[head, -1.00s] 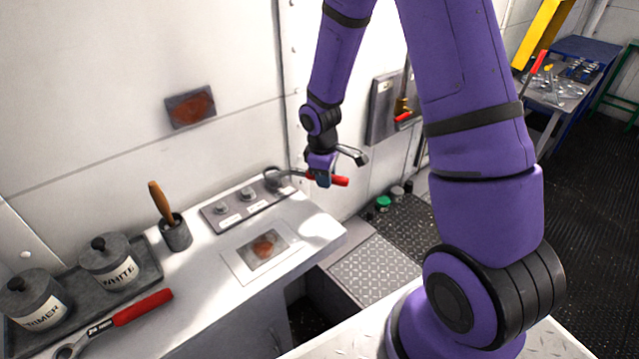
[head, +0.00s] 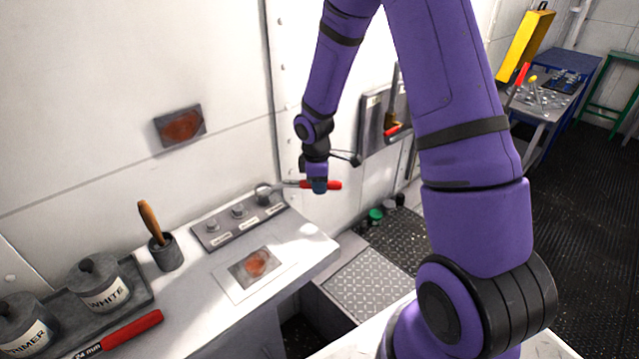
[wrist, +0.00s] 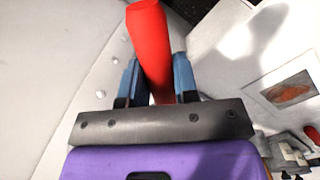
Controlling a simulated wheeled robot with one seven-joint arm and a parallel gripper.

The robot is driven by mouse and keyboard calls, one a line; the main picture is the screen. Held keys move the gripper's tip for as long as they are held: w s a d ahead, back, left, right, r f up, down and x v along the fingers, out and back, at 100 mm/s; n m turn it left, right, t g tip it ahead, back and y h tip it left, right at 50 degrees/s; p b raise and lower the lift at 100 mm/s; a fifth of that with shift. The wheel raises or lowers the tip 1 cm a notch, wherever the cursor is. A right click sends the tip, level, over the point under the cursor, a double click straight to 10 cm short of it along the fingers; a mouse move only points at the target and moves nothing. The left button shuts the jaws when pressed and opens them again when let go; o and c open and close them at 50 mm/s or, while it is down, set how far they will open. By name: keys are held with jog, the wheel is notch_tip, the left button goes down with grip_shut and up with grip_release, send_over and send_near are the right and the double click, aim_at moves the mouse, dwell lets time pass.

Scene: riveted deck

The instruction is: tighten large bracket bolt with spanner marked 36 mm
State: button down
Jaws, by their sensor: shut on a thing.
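My gripper (head: 319,186) is shut on the red handle of a spanner (head: 333,185), above the far end of the counter. The handle also shows between the blue fingertips in the wrist view (wrist: 150,45). The spanner's grey shaft points left to the large bracket bolt (head: 263,195), rightmost on the grey bracket plate (head: 225,236). Two smaller bolts (head: 238,211) stand to the left on the plate. The held spanner's size mark is not readable.
Another red-handled spanner (head: 130,330) lies at the counter's front left. A tray holds the primer pot (head: 25,325) and white pot (head: 100,285). A brush cup (head: 167,252) and a picture card (head: 255,268) stand or lie nearby. The wall is close behind the plate.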

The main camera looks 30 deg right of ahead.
jog(key=shift+f, duration=1.25)
dwell(0.8)
jog(key=shift+s+a, duration=0.15)
dwell(0.5)
jog(key=shift+s+a+m, duration=0.2)
jog(key=shift+s+m, duration=0.05)
jog(key=shift+m, duration=0.15)
jog(key=shift+s+a, duration=0.1)
jog(key=shift+s, duration=0.05)
jog(key=shift+w+d, duration=0.25)
jog(key=shift+w, duration=0.05)
dwell(0.4)
